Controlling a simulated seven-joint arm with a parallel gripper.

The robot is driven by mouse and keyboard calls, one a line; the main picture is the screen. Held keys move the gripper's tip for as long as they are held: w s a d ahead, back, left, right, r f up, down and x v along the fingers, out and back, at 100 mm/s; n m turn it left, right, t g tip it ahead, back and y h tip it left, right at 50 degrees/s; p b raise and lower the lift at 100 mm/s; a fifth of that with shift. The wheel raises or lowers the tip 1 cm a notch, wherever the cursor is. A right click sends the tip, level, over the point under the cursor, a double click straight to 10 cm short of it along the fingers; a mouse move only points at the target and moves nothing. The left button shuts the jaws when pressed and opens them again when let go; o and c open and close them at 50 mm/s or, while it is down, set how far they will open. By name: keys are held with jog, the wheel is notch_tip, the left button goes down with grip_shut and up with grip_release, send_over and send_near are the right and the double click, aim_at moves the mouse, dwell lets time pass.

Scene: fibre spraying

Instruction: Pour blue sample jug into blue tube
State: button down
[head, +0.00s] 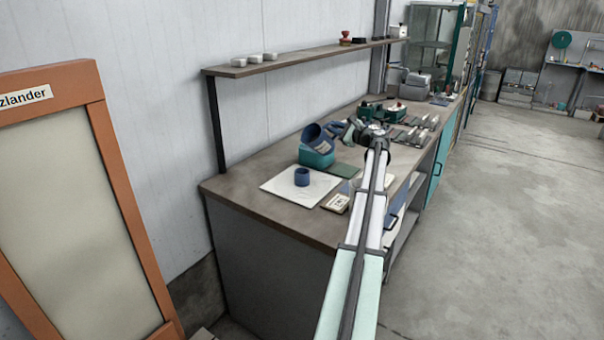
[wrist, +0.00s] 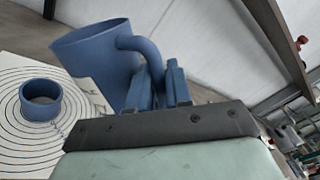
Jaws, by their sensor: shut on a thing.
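The blue sample jug (wrist: 103,60) has a wide open mouth, a pale label and a curved handle. My gripper (wrist: 160,88) is shut on its handle in the wrist view. In the head view the jug (head: 314,137) is tilted, mouth toward the upper left, above a teal box. The blue tube (head: 302,177) is a short open cylinder standing upright on a white sheet. It also shows in the wrist view (wrist: 41,100), left of the jug and apart from it. The inside of the jug cannot be made out.
The white sheet (head: 275,189) bears printed rings in the wrist view. The teal box (head: 317,159) stands behind it, beside a dark green mat (head: 342,170). A small cream box (head: 336,204) lies near the bench's front edge. A shelf (head: 300,58) runs above the bench.

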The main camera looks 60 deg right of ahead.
aim_at(323, 134)
jog(key=shift+w+a+r+n, duration=0.1)
jog(key=shift+a+r+n, duration=0.35)
jog(key=shift+n, duration=0.45)
dwell(0.8)
jog(key=shift+w+a+n+h, duration=0.15)
jog(key=shift+a+n, duration=0.4)
jog(key=shift+n, duration=0.2)
jog(key=shift+w+a+n+h, duration=0.15)
jog(key=shift+a+n, duration=0.35)
jog(key=shift+n, duration=0.25)
dwell(1.5)
jog(key=shift+w+a+f+n+p, duration=0.1)
jog(key=shift+w+a+n+p, duration=0.05)
jog(key=shift+a+n, duration=0.4)
jog(key=shift+w+a+f+n+p, duration=0.15)
jog(key=shift+a+n, duration=0.2)
jog(key=shift+a, duration=0.25)
dwell(0.6)
jog(key=shift+w+a+f+n, duration=0.15)
jog(key=shift+a+f+n, duration=0.45)
jog(key=shift+f+n, duration=0.1)
dwell(0.8)
